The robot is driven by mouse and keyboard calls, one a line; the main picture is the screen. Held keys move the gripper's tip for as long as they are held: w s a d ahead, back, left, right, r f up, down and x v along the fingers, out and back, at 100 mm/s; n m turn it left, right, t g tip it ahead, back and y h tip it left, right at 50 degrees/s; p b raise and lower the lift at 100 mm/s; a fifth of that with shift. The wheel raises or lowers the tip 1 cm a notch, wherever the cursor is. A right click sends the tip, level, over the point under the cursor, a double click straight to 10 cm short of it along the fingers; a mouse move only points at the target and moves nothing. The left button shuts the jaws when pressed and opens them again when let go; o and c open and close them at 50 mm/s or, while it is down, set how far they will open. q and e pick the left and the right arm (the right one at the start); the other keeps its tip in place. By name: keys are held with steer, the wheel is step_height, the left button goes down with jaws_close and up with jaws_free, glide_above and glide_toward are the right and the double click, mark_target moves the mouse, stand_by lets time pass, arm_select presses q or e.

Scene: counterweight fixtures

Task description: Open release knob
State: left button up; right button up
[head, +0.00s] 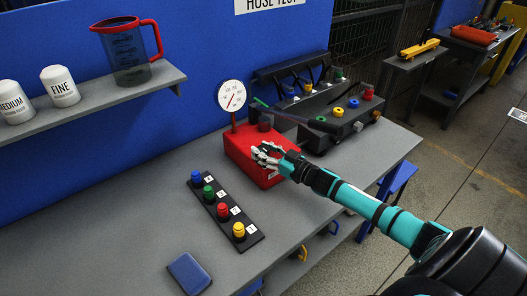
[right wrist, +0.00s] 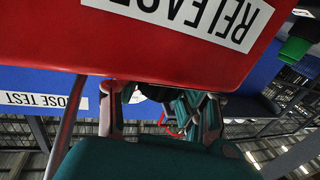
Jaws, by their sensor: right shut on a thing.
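The red box (head: 245,163) stands on the grey bench, with a round white gauge (head: 231,96) on a red post at its back. In the right wrist view the box (right wrist: 190,60) fills the top, with its RELEASE label (right wrist: 200,14) upside down. My right gripper (head: 266,155) is at the box and shut on the release knob. The knob is mostly hidden by the fingers, and its turn cannot be read. In the right wrist view my right gripper (right wrist: 160,115) has its fingers against the box. My left gripper is not in view.
A black strip (head: 226,213) with blue, green, red and yellow knobs lies in front of the box. A dark blue pad (head: 189,273) lies near the bench's front. A black manifold (head: 340,126) with coloured fittings stands behind right. A shelf (head: 100,98) holds a jug (head: 128,52).

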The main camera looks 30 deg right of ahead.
stand_by(0.3)
steer(key=o, duration=1.2)
steer(key=shift+o, duration=0.2)
steer(key=v, duration=1.2)
steer(key=shift+s+d, duration=0.1)
